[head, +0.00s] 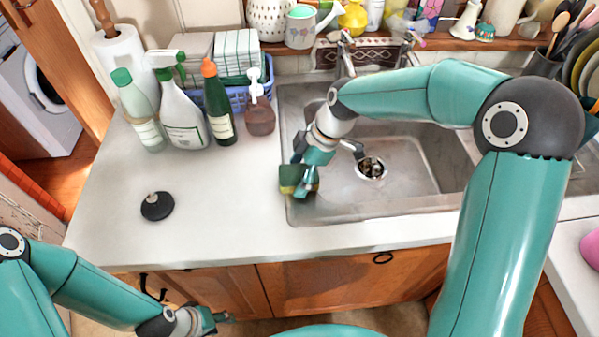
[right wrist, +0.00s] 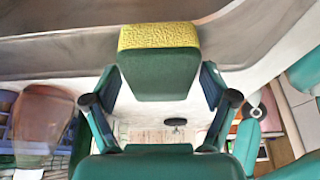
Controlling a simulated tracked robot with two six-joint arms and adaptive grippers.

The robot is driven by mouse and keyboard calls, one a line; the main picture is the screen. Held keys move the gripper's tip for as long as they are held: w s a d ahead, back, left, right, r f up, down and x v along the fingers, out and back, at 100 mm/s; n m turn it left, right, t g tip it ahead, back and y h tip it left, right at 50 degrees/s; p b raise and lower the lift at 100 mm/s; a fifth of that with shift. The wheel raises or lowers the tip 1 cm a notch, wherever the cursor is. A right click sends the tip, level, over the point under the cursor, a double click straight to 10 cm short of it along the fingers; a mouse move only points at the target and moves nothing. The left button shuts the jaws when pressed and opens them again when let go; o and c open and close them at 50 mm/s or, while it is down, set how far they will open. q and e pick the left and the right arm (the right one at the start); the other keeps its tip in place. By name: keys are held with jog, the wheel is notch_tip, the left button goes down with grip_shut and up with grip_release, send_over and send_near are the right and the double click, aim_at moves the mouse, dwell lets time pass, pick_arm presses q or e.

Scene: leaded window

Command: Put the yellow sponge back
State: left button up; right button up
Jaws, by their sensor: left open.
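The yellow sponge (right wrist: 158,36) has a dark green layer and sits between the two fingers of my right gripper (right wrist: 158,85) in the right wrist view. The fingers press on its sides. In the head view the sponge (head: 289,178) shows at the left rim of the sink, held by my right gripper (head: 303,180). I cannot tell whether it touches the rim. My left gripper (head: 210,320) is open and empty, low in front of the cupboard doors.
The steel sink (head: 410,165) has a drain. A black stopper (head: 157,206) lies on the white counter (head: 215,220). Several bottles, including a white spray bottle (head: 182,120), stand beside a blue basket (head: 237,98) at the back left. The counter's front middle is clear.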

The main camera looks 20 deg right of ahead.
jog(key=v, duration=1.2)
jog(key=shift+b, duration=0.3)
